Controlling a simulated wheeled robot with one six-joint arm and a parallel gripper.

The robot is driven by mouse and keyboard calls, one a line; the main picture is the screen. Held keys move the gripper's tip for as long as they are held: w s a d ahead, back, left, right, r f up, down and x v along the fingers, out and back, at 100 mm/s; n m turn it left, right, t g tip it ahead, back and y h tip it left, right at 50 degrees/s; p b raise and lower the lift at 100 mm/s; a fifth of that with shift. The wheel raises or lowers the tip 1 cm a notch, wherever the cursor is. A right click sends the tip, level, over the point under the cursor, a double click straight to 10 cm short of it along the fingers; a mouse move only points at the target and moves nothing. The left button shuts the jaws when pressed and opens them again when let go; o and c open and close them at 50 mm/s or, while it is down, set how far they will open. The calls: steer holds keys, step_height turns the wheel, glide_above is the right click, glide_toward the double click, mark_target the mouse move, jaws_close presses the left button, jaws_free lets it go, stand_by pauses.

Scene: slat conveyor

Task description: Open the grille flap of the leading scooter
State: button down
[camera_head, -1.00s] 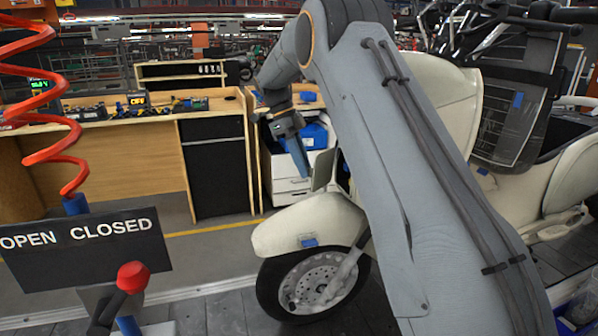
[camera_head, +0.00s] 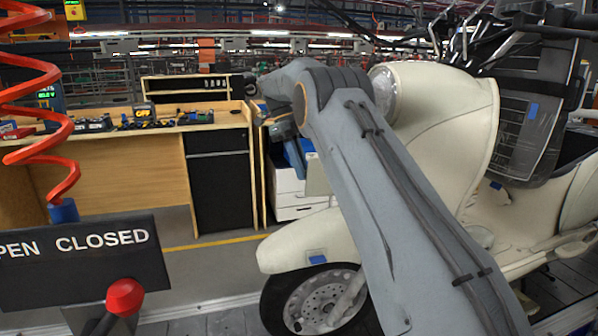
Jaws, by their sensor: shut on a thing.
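The cream scooter (camera_head: 440,115) stands at the right, its round headlight (camera_head: 383,95) and front fender (camera_head: 300,243) in view. A small cream panel, seemingly the grille flap (camera_head: 318,177), stands out at the front shield's left edge, partly hidden by my arm. My gripper (camera_head: 301,172) points down at the flap's left side, its blue fingers shut on the flap's edge as far as I can see. The exact contact is small and hard to make out. My forearm covers much of the scooter's front and part of the wheel.
A sign reading "CLOSED" (camera_head: 90,262) with a red knob (camera_head: 125,297) stands at the front left, below a red coiled hose (camera_head: 50,140). A wooden workbench (camera_head: 130,175) and white drawers (camera_head: 290,190) stand behind. Open floor lies between bench and scooter.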

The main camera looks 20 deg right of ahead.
steer(key=shift+d+f, duration=0.1)
steer(key=shift+d, duration=0.5)
steer(key=c, duration=2.1)
jaws_free()
steer(key=o, duration=0.4)
steer(key=shift+d, duration=0.25)
steer(key=shift+a, duration=0.1)
steer(key=r+p, duration=0.2)
steer(key=r, duration=0.1)
steer(key=r+p, duration=0.2)
steer(key=r, duration=0.1)
steer(key=r+p, duration=0.2)
steer(key=r, duration=0.2)
steer(key=shift+a+p, duration=0.25)
steer(key=shift+p, duration=0.15)
